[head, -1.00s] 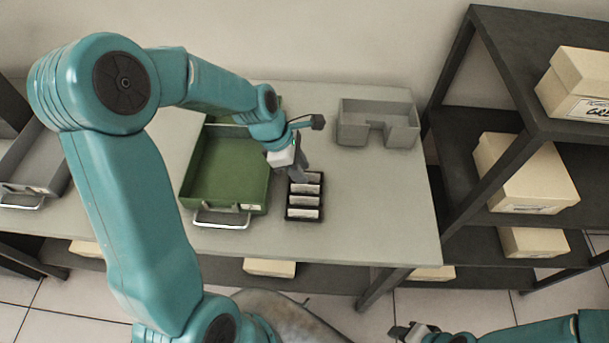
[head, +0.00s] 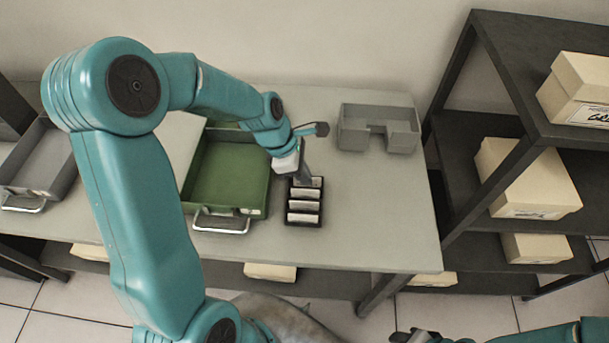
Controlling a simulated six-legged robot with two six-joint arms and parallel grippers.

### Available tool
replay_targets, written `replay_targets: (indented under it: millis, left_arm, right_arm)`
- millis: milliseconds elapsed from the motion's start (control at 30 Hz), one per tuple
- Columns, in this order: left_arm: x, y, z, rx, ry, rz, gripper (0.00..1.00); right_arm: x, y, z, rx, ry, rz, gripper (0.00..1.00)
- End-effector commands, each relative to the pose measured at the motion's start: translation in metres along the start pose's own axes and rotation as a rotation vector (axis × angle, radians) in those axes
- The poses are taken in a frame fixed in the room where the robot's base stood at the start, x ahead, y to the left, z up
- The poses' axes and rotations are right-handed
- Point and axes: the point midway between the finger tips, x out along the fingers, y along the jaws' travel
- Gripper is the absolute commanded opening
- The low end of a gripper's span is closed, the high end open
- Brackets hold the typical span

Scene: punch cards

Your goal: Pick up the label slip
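Several white label slips (head: 304,205) sit in a row in a small black holder (head: 304,225) on the grey table. My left gripper (head: 303,179) points down at the back end of this holder, over the rearmost slip. Its fingers are small and partly hidden by the wrist, so I cannot tell whether they are open or closed on a slip. My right gripper (head: 412,335) is low at the bottom edge of the view, away from the table and partly cut off.
A green tray (head: 228,175) with a handle stands left of the holder. A grey open bin (head: 380,127) stands at the back right, and a grey drawer (head: 38,170) at the far left. A dark shelf (head: 475,145) with cream boxes (head: 525,178) stands right. The table's right front is clear.

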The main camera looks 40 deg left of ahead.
Motion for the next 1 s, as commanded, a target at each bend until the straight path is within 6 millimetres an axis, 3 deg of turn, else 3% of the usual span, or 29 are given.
replay_targets:
  millis: [233, 700, 1000]
  left_arm:
    - [-0.036, 0.001, 0.015, 0.004, -0.003, 0.007, 0.00]
    - [-0.139, 0.001, 0.058, 0.003, -0.002, 0.006, 0.00]
    - [-0.174, 0.000, 0.072, 0.001, -0.001, 0.002, 0.00]
  right_arm:
    - [-0.001, -0.001, 0.000, 0.000, 0.000, 0.000, 0.43]
    - [-0.004, -0.002, 0.000, 0.000, 0.000, 0.000, 0.43]
    - [-0.006, -0.002, 0.000, 0.000, 0.000, 0.000, 0.43]
